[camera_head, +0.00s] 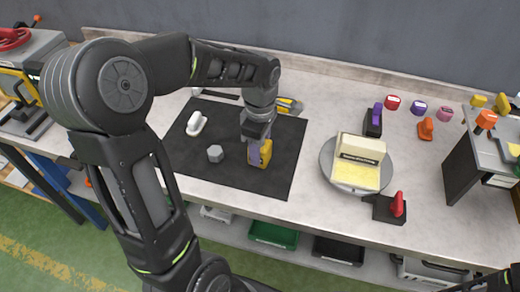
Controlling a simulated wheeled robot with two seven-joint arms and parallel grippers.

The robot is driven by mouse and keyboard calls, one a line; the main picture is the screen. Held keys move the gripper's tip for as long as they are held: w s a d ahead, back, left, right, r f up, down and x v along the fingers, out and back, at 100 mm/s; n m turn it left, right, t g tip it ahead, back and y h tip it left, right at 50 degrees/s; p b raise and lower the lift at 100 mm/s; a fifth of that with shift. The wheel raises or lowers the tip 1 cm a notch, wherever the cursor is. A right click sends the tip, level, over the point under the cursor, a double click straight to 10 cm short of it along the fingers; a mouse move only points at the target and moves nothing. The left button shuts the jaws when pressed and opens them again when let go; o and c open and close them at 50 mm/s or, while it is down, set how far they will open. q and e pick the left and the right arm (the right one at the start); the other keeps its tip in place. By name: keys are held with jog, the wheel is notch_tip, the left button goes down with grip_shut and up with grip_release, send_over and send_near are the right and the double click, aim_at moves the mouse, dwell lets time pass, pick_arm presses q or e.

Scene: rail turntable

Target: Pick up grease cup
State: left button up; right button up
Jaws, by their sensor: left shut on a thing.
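My left gripper (259,143) points down over the black mat (185,150) and is shut on a small yellow object (262,156) with a purple-grey part. The object is at or just above the mat, and the gripper hides its top. I cannot tell for sure whether it is the grease cup. A small grey faceted piece (215,153) stands on the mat to the left of the gripper, apart from it. My right gripper is not in view; only a dark arm part shows at the bottom right corner.
A white handled piece (196,124) lies on the mat, and a yellow-grey tool (289,106) lies at its back edge. A round grey turntable (330,165) bears a cream block (360,150). Red-handled (398,205) and purple-handled (376,118) blocks stand beside it. Several coloured pieces line the back right.

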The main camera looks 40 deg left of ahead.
pick_arm(q)
notch_tip(320, 180, up, 10)
jog(key=shift+f+b, duration=0.1)
jog(key=shift+b, duration=0.35)
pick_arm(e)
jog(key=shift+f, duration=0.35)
